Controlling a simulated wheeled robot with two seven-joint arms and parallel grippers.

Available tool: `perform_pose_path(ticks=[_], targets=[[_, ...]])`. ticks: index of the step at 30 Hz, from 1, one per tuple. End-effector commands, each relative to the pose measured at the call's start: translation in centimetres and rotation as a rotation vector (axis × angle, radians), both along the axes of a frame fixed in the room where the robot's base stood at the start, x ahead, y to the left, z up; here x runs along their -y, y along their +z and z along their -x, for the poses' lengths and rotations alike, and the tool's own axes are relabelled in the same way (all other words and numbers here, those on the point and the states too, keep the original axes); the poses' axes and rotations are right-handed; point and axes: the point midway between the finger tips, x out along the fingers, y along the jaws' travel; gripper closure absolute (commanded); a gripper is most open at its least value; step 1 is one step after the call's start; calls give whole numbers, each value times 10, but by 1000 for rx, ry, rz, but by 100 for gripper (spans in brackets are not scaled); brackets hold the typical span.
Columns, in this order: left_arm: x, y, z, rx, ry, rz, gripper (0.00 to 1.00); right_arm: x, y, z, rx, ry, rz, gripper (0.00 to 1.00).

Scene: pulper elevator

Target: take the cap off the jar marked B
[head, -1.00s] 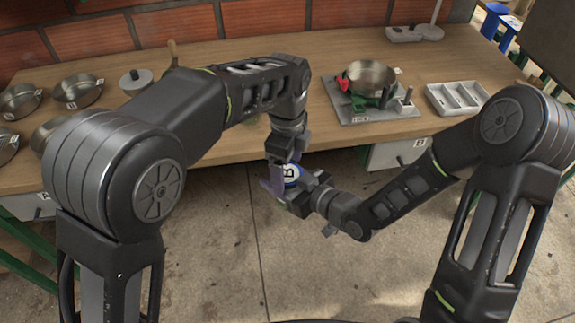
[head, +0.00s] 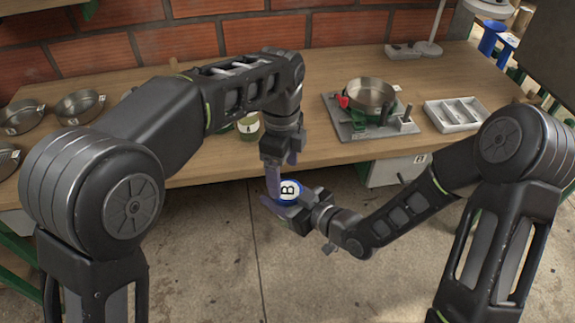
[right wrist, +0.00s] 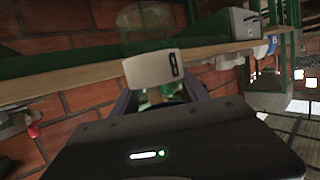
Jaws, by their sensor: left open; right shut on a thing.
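The jar marked B shows its blue-rimmed cap (head: 290,190), with a white top and black letter B, in the head view. My right gripper (head: 285,209) is shut on this jar and holds it up in front of the table edge. In the right wrist view, a white label (right wrist: 153,68) and clear, greenish parts show at the right fingers (right wrist: 160,95). My left gripper (head: 281,174) is open and points down just above and beside the cap. One left finger overlaps the cap's left side in the picture; I cannot tell whether it touches. The jar's body is mostly hidden in the head view.
A greenish jar (head: 248,127) stands on the wooden table (head: 310,105), partly behind my left arm. A steel pan (head: 370,94) on a stand and a white divided tray (head: 454,114) are at the right. Steel bowls (head: 80,105) are at the left.

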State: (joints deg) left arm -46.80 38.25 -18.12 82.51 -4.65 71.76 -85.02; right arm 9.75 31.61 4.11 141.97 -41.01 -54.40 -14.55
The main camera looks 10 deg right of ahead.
Motion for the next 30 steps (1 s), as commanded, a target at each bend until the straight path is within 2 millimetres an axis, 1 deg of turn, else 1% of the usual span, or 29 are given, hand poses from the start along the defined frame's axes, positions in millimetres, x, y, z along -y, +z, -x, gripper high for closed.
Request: perform_pose_path(ticks=[2,4,5,9,11,13,16,25,30], targets=[[0,3,-3,-5,-16,23,21,0,0,0,1,0,-1,100],[2,10,-3,-5,-84,35,21,0,0,0,1,0,-1,100],[3,13,-3,-4,-132,39,21,0,1,0,1,0,-1,100],[9,32,1,16,-412,32,21,0,0,0,1,0,-1,100],[12,36,4,23,-510,20,21,0,0,0,1,0,-1,100],[9,38,4,21,-578,4,21,0,0,0,1,0,-1,100],[7,37,4,19,-620,-2,21,0,0,0,1,0,-1,100],[7,37,5,17,-621,-1,21,0,0,0,1,0,-1,100],[8,28,5,17,-620,0,21,0,0,0,1,0,-1,100]])
